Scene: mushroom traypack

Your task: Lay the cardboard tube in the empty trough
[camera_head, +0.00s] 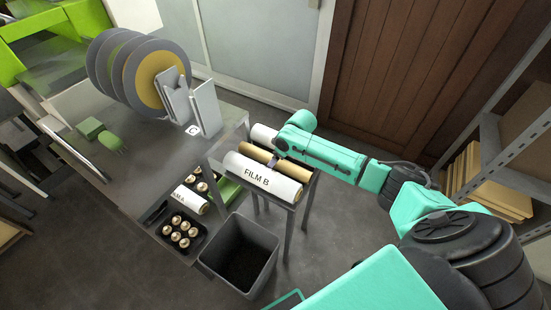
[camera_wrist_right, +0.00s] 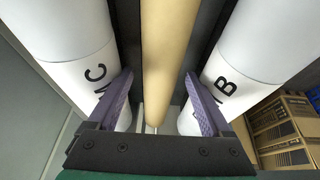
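The tan cardboard tube (camera_head: 259,152) lies on a dark stand between two white film rolls. It also runs lengthwise up the middle of the right wrist view (camera_wrist_right: 168,45). My right gripper (camera_head: 273,161) is at the tube's right part. In the wrist view its two purple fingers (camera_wrist_right: 158,100) stand apart on either side of the tube, with gaps between, so it is open and empty. My left gripper is not in view. I cannot make out an empty trough; the stand's surface is mostly hidden by the rolls.
FILM B roll (camera_head: 262,180) lies in front of the tube and another white roll (camera_head: 263,133) behind it, both close to my fingers. FILM A roll (camera_head: 189,199) lies left, near trays of mushrooms (camera_head: 180,233). A grey bin (camera_head: 239,254) stands in front. Shelving (camera_head: 490,155) is at right.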

